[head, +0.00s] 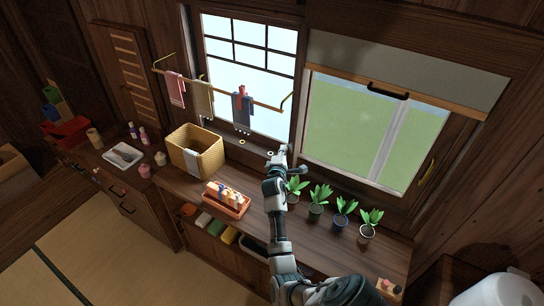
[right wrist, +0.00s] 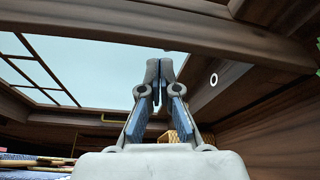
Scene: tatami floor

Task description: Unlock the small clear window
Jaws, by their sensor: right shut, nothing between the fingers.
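The clear window (head: 222,55) has dark bars across its upper part and stands in a dark wooden frame. Its pane also shows in the right wrist view (right wrist: 105,70). My right gripper (head: 284,149) is at the lower right corner of this window, near the sill. In the right wrist view the fingertips (right wrist: 160,66) are together and empty, in front of the pane. A small white ring (right wrist: 213,79) shows on the wood to the right of the fingers, apart from them. I cannot tell whether it is part of a lock. My left gripper is out of view.
A rail with hanging towels (head: 203,99) crosses in front of the window. A wicker basket (head: 209,145), an orange tray (head: 240,207) and several potted plants (head: 318,205) stand on the counter below. A second window (head: 340,118) with a blind is at the right.

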